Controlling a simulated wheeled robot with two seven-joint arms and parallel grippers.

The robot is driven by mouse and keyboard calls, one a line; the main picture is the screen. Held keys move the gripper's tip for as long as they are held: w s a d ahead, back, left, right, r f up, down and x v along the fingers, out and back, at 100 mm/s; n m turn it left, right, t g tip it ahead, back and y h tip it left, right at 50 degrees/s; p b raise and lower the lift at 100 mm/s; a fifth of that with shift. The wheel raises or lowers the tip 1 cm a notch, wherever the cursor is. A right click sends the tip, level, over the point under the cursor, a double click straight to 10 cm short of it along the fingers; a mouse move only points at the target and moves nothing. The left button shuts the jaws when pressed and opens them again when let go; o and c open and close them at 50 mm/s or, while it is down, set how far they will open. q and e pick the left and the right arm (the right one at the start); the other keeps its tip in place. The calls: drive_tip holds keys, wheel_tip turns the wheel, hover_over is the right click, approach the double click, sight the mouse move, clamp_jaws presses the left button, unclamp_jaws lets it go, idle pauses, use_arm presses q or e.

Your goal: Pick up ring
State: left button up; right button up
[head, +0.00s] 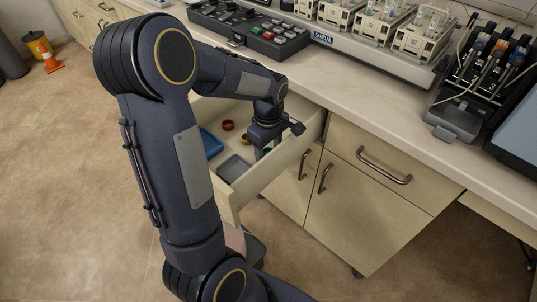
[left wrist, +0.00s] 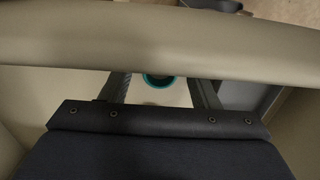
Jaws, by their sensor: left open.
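My left gripper (head: 262,150) reaches down into the open drawer (head: 268,177), close to its front wall. In the left wrist view the open gripper (left wrist: 161,90) has its two fingers apart. A teal ring-like object (left wrist: 158,80) lies below, between the fingers, partly hidden by a beige drawer wall (left wrist: 160,42) that also covers the fingertips. I cannot tell how far the fingers are above it. In the head view a red ring (head: 228,125) and a small yellow ring-like item (head: 244,140) lie in the drawer, left of the gripper. My right gripper is not in view.
The drawer also holds a blue tray (head: 211,144) and a grey tray (head: 234,168). The counter (head: 345,103) stands behind, bearing a control panel (head: 250,30), sampler equipment (head: 370,50) and a black rack (head: 465,105). Closed cabinet doors (head: 365,190) are to the right.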

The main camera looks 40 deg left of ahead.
use_arm(q)
drive_tip(key=c, duration=1)
wheel_tip(320, 180, up, 10)
drive_tip(key=shift+p, duration=1.15)
